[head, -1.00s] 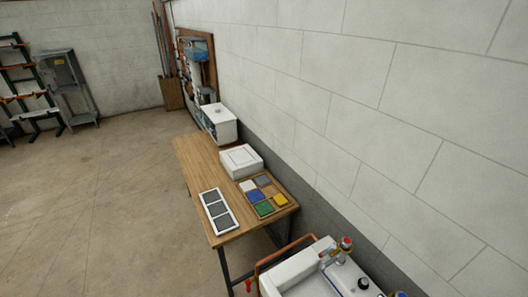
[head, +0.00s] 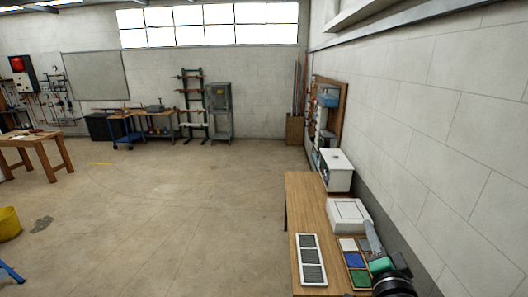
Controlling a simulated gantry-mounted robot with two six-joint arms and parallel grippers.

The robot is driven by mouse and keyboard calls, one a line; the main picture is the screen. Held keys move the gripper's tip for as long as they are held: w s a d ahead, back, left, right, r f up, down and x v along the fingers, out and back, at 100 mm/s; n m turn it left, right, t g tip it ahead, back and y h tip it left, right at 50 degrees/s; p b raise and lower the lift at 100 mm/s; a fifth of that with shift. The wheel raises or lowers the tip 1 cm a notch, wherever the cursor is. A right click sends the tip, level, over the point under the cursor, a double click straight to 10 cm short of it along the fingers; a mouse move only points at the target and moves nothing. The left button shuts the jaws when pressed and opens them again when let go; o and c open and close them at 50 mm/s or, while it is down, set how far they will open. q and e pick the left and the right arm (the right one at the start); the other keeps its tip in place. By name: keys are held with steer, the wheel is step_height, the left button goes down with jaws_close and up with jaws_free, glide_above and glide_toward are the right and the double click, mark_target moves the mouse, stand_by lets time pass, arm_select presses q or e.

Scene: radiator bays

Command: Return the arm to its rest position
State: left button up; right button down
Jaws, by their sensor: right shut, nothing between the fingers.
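My right gripper (head: 370,230) shows at the lower right in the head view, at the end of my dark wrist. It is shut and empty. From this view it overlaps the right part of the tray of coloured squares (head: 348,258) and comes close to the front edge of the white box (head: 348,214). I cannot tell how high it is above the wooden table (head: 308,205). My left gripper is not in view.
A white framed panel with dark grilles (head: 311,258) lies on the table's left side. A white unit (head: 336,170) stands at the far end, and the block wall (head: 440,130) runs along the right. The floor (head: 190,210) left of the table is clear.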

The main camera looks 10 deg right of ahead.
steer(key=s+a+r+n+t+y, duration=0.1)
steer(key=s+a+r+t, duration=0.1)
steer(key=a+r, duration=0.35)
steer(key=s+a+r+n+t+y, duration=0.1)
steer(key=a+r+n+t, duration=0.1)
steer(key=r, duration=0.7)
steer(key=s+a+r+n+t+y, duration=0.3)
steer(key=s+r+n, duration=0.2)
steer(key=s+r, duration=0.3)
steer(key=s+a+r+n+t+y, duration=0.3)
steer(key=s+a+r+n+t, duration=0.15)
steer(key=s+r, duration=0.3)
step_height(320, 180, down, 50)
steer(key=n+g+b, duration=0.1)
steer(key=n+b, duration=0.2)
steer(key=b, duration=4.6)
steer(key=shift+d+f+y+b, duration=0.15)
steer(key=shift+d+y+b, duration=0.15)
steer(key=shift+d+b, duration=0.1)
